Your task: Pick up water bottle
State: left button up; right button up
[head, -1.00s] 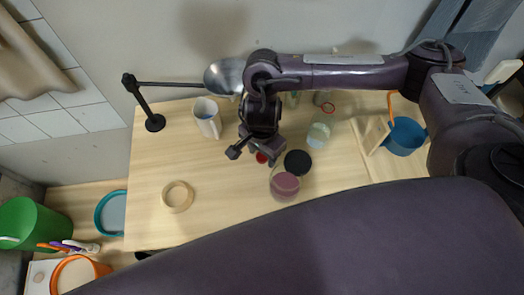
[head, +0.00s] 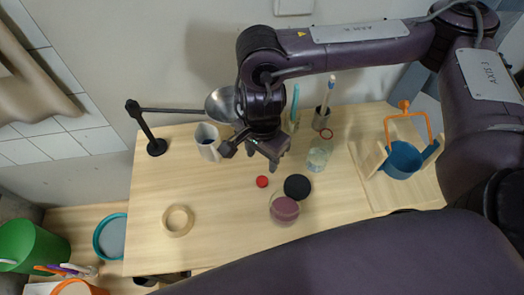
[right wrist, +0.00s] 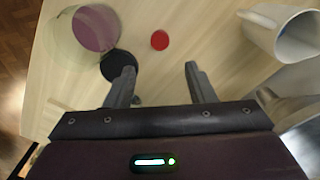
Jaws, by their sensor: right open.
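A clear bottle (head: 317,157) with pale contents stands on the wooden table. A red ring (head: 326,134) shows at its far end. A small red cap (head: 262,181) lies on the table to its left; it also shows in the right wrist view (right wrist: 159,40). My right gripper (head: 262,160) is above the table, left of the bottle and behind the cap. Its two fingers are apart and empty, as the right wrist view (right wrist: 161,84) also shows. The bottle is not clearly visible in the right wrist view. My left gripper is not in view.
A glass jar with purple contents (head: 284,209) and a black lid (head: 297,187) are in front of the bottle. A white mug (head: 208,143), tape ring (head: 178,220), brush cup (head: 321,119) and blue pot (head: 402,160) stand around.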

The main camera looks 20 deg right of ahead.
aim_at(322, 146)
jog(key=k, duration=1.5)
